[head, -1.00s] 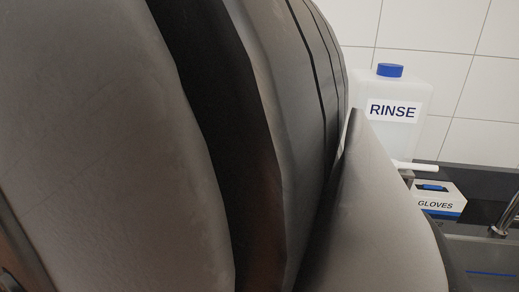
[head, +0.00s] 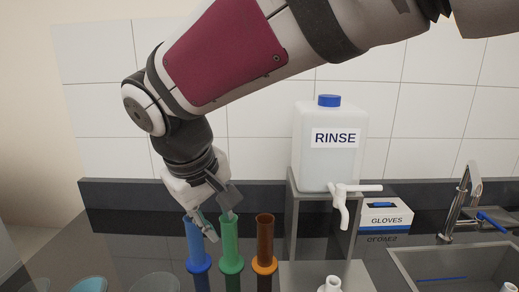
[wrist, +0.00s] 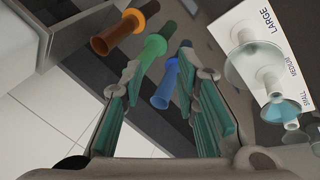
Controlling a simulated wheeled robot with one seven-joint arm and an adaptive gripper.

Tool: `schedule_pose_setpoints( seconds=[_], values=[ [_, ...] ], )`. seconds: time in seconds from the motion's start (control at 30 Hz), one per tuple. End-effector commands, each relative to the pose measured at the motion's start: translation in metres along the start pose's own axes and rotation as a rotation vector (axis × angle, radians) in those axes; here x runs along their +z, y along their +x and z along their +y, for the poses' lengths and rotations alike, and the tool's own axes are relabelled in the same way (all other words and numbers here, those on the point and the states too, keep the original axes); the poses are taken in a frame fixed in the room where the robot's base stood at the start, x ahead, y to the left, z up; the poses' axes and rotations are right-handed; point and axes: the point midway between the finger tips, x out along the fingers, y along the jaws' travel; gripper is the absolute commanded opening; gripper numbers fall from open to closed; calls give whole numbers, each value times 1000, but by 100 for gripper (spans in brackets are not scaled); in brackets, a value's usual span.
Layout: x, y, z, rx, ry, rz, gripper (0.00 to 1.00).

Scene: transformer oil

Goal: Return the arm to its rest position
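My arm reaches in from the upper right in the head view, bent down at the wrist. My gripper (head: 221,223) points down near the tops of the blue cylinder (head: 195,240) and the green cylinder (head: 230,245). In the wrist view, its two fingers are apart with nothing held between them. The brown cylinder with an orange base (head: 265,245) stands to the right of the green one. The wrist view also shows the blue (wrist: 166,84), green (wrist: 148,58) and brown (wrist: 118,32) cylinders beyond the fingers. I cannot tell whether a finger touches a cylinder.
A RINSE jug (head: 330,155) stands on a grey stand, its white tap (head: 345,205) projecting forward. A GLOVES box (head: 385,216), faucet (head: 460,200) and sink (head: 455,268) are at right. Funnels (wrist: 252,62) stand by a LARGE, MEDIUM, SMALL label (wrist: 262,25). A tiled wall is behind.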

Motion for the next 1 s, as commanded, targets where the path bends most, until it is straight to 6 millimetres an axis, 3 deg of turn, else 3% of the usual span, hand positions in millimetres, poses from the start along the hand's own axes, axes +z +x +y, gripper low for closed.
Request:
schedule_pose_setpoints(
  seconds=[0.03,0.1,0.3,0.5,0.6,0.8,1.0],
  values=[
    [24,-6,24,-4,66,-2,28],
    [55,-11,48,-16,145,-3,28],
    [148,-23,91,-43,378,7,28],
    [234,-28,99,-59,607,44,28],
    [264,-28,94,-62,701,67,28],
    [296,-24,83,-64,807,100,28],
    [300,-24,81,-64,823,106,28]
  ],
)
